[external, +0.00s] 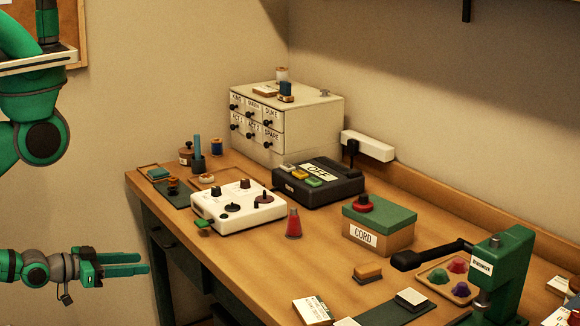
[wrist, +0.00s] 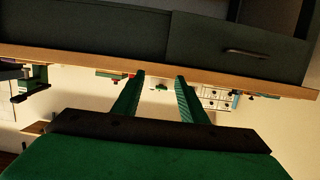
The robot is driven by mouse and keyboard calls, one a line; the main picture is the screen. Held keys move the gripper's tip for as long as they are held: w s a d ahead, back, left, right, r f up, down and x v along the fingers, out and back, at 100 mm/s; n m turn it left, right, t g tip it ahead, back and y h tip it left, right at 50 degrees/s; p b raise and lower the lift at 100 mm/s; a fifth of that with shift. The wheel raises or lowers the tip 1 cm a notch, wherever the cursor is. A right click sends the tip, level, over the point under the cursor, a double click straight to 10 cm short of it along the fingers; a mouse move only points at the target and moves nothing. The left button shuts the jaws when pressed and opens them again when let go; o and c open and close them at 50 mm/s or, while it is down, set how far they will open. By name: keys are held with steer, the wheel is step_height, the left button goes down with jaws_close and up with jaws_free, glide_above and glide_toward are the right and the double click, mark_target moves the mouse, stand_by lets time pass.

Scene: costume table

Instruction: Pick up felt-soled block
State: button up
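Two small blocks lie toward the front right of the table in the external view. The other is a white-topped block (external: 410,299) with a dark underside, at the edge of a dark green mat. I cannot tell for sure which one has the felt sole. My gripper (external: 148,263) is off the table's left front side, level with the drawers and well away from both blocks. In the wrist view, my gripper (wrist: 160,76) has its green fingers apart with nothing between them. Neither block can be made out there.
The table edge and drawers (wrist: 240,50) face my gripper. Bare wood surrounds the brown block.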

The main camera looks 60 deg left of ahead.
steer(key=shift+o, duration=0.2)
steer(key=o, duration=0.3)
